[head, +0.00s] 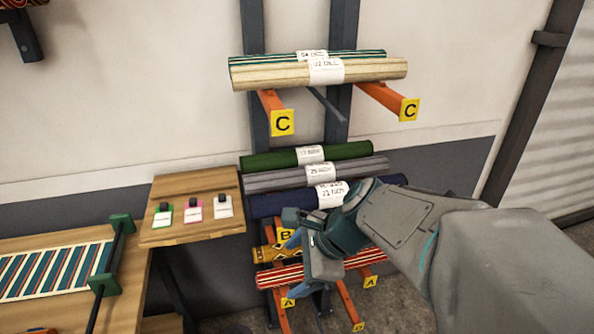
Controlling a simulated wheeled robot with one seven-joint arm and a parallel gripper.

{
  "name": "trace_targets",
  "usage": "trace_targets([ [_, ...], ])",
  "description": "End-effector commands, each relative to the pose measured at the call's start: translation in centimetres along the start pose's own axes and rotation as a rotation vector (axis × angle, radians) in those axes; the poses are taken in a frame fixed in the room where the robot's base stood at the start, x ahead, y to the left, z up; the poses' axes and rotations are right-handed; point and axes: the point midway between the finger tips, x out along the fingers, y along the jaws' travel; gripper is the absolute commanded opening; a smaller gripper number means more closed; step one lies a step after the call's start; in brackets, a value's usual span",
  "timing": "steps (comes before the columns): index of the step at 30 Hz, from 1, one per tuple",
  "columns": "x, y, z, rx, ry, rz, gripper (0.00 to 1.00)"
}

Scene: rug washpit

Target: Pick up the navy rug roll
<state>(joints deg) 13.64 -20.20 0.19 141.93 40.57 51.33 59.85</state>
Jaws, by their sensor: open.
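The navy rug roll (275,204) lies across the middle level of the wall rack, in front of a grey roll and a green roll. It has a white paper label (331,194) around its middle. My arm and gripper cover part of its right half and lower side. My gripper (290,240) is open, just below and in front of the navy roll, with its fingers toward the left. I cannot tell whether it touches the roll.
Behind the navy roll lie a grey roll (270,181) and a green roll (268,160). A cream roll (375,70) rests on the upper orange arms. A red striped roll (275,277) lies below. A wooden table (190,238) with several tags stands at left.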

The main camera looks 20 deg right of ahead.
Motion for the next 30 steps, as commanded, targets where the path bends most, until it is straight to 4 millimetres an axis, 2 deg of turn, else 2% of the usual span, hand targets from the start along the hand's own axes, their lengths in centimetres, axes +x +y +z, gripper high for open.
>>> trace_targets([
  [3,0.8,-1.9,-0.4,0.401,-0.096,-0.039,0.78],
  [8,1.2,-5.0,-1.3,0.947,-0.247,-0.074,0.78],
  [12,1.2,-8.0,-2.9,1.419,-0.402,-0.084,0.78],
  [18,0.6,-11.8,-6.4,2.019,-0.651,-0.056,0.78],
  [24,0.0,-13.9,-9.2,2.374,-0.842,-0.005,0.78],
  [27,-0.1,-14.4,-9.8,2.450,-0.891,0.010,0.78],
  [30,0.6,-15.1,-9.9,2.478,-0.907,0.019,0.78],
])
